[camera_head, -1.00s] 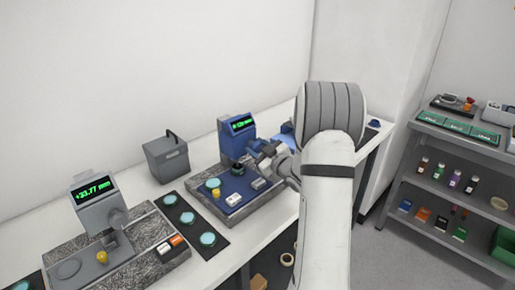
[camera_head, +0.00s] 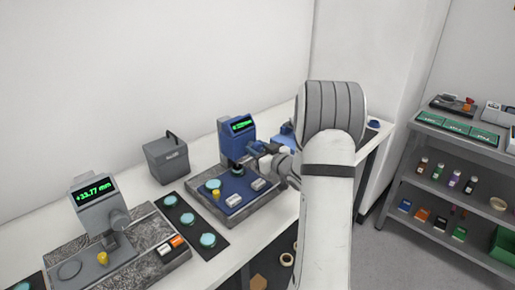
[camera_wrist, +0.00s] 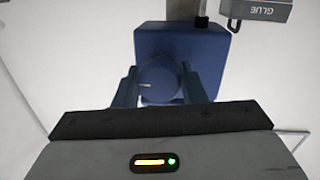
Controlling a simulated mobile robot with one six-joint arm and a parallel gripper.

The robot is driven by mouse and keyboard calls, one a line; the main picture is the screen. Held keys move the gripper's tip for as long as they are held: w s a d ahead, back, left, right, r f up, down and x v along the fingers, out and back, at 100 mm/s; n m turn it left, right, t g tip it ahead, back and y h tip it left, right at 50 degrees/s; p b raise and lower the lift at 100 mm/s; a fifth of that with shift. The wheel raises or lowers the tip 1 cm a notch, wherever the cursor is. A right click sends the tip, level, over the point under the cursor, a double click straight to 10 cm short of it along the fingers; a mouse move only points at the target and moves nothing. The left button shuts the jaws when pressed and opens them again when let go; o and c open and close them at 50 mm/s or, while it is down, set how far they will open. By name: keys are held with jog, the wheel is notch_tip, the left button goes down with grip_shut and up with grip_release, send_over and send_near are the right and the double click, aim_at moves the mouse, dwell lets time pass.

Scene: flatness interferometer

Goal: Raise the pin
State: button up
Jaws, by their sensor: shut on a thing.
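The blue instrument (camera_head: 238,128) stands on a stone base with a blue top plate (camera_head: 232,204) in the head view. Its housing fills the upper middle of the wrist view (camera_wrist: 182,42). A round blue knob with a pale line (camera_wrist: 158,82) sits between my fingers in the wrist view. My gripper (camera_wrist: 160,88) is shut on this knob; in the head view it reaches the instrument's right side (camera_head: 261,149). The pin is too small to make out clearly.
A grey instrument (camera_head: 97,207) stands at left on its own stone base. A dark mat (camera_head: 186,203) with several teal discs lies between the two. A shelf (camera_head: 455,180) with bottles stands at right.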

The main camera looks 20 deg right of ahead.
jog(key=m, duration=0.1)
jog(key=m+p, duration=0.1)
jog(key=m, duration=0.1)
jog(key=m+p, duration=0.1)
jog(key=shift+d+r+g, duration=0.1)
jog(key=shift+r+g, duration=0.15)
jog(key=shift+g, duration=0.05)
jog(key=m+p, duration=0.3)
jog(key=m, duration=0.1)
jog(key=shift+y+p, duration=0.35)
jog(key=shift+y, duration=0.05)
jog(key=m+p, duration=0.4)
jog(key=m, duration=0.1)
jog(key=shift+d+g+y, duration=0.1)
jog(key=shift+g+y, duration=0.2)
jog(key=shift+g, duration=0.1)
jog(key=shift+f+m+y+p, duration=0.2)
jog(key=shift+m+y+p, duration=0.1)
jog(key=shift+m+p, duration=0.65)
jog(key=shift+m, duration=0.35)
jog(key=o, duration=1)
